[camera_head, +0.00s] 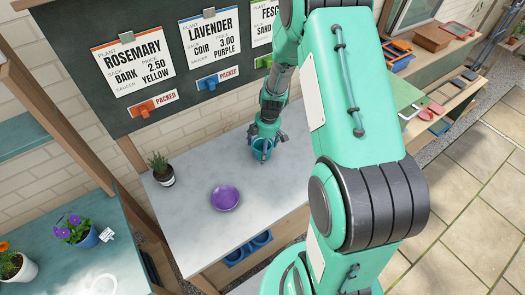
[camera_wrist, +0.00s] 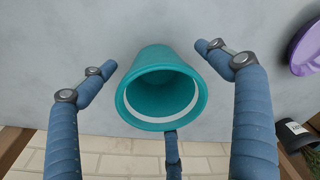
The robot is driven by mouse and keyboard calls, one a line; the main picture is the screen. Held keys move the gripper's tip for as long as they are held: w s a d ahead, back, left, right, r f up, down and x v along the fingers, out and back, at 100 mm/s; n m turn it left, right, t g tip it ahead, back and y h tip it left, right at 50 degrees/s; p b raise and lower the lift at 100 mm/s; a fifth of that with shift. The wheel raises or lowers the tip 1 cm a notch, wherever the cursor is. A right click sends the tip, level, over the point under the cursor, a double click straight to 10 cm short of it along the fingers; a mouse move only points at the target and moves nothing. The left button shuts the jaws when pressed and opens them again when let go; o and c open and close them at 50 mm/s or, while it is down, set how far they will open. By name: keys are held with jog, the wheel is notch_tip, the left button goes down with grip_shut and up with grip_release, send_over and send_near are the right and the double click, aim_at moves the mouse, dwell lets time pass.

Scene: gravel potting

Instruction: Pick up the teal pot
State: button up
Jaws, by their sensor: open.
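The teal pot (camera_head: 262,149) stands on the grey-white worktop under my gripper (camera_head: 267,136). In the wrist view the teal pot (camera_wrist: 160,88) shows its round mouth toward the camera, with a pale crescent inside the rim. My gripper's blue fingers (camera_wrist: 155,72) are spread open, one to the left of the pot, one to the right and one at the bottom by the rim. Gaps show between the pot and the left and right fingers. I cannot tell whether the bottom finger touches the rim.
A purple saucer (camera_head: 226,198) lies left of the pot on the worktop (camera_head: 196,174), and a potted rosemary-like plant (camera_head: 161,169) stands farther left. A blackboard with order cards (camera_head: 133,60) hangs behind. The worktop's front middle is clear.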

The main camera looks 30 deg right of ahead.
jog(key=c, duration=1.3)
jog(key=shift+r, duration=0.55)
jog(key=r, duration=0.1)
jog(key=r+p, duration=0.1)
jog(key=shift+s+a+r, duration=0.15)
jog(key=shift+s+r, duration=0.15)
jog(key=shift+s, duration=0.05)
jog(key=s+a, duration=0.1)
jog(key=s, duration=0.3)
jog(key=s+a+r, duration=0.1)
jog(key=s+a, duration=0.1)
jog(key=s, duration=0.3)
jog(key=s+a+p, duration=0.1)
jog(key=s+a, duration=0.1)
jog(key=s, duration=0.3)
jog(key=shift+s+r, duration=0.15)
jog(key=shift+s, duration=0.05)
